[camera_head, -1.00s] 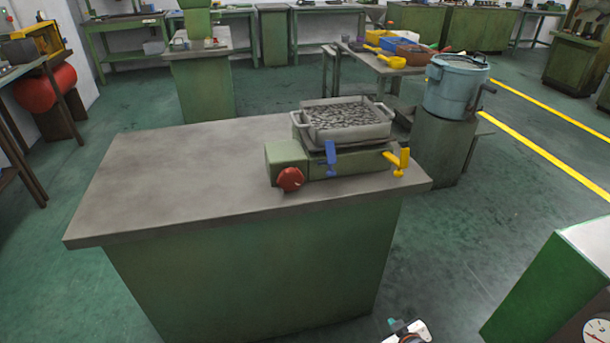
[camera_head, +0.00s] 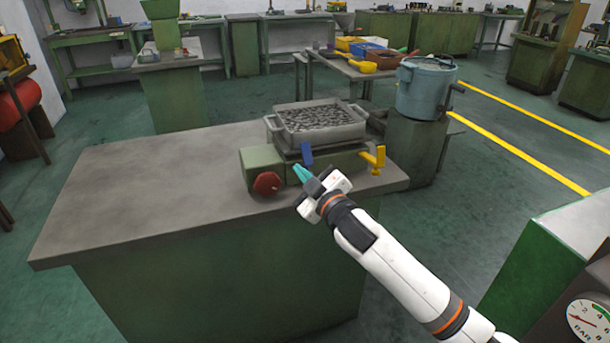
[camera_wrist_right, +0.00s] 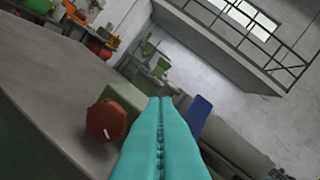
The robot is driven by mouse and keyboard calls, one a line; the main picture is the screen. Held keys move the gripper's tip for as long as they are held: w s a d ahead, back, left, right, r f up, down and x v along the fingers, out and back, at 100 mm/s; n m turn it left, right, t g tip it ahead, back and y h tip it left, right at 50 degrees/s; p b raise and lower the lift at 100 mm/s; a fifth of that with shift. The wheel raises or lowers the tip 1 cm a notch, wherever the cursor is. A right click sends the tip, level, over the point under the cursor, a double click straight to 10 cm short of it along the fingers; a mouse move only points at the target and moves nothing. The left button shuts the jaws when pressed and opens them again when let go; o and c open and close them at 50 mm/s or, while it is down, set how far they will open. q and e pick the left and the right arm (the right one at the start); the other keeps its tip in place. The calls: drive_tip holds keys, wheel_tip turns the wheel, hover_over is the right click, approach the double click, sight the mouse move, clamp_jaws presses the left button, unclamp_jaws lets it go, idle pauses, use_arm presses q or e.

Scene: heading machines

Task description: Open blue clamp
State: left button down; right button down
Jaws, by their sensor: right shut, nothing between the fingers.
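The blue clamp (camera_head: 307,154) is on the front of a green machine base (camera_head: 325,165), under a grey tray of small metal pieces. It shows as a blue bar in the right wrist view (camera_wrist_right: 198,115), just right of my fingertips. My right gripper (camera_head: 299,171) has teal fingers shut together with nothing between them. It is just in front of the clamp's lower end, which the fingers and wrist partly hide. Whether they touch I cannot tell. A yellow clamp (camera_head: 374,158) is on the base's right end. My left gripper is not in view.
A red knob (camera_head: 267,183) is left of the gripper, also in the wrist view (camera_wrist_right: 106,121). The grey tray (camera_head: 318,124) sits above. The tabletop (camera_head: 140,195) is bare to the left. A blue pot (camera_head: 425,88) stands behind on the right.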

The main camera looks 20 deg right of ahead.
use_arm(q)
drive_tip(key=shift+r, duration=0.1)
use_arm(e)
drive_tip(key=w+f, duration=0.1)
drive_tip(key=w+d+f, duration=0.1)
drive_tip(key=f, duration=0.1)
drive_tip(key=shift+w+d, duration=0.3)
drive_tip(key=shift+w, duration=0.1)
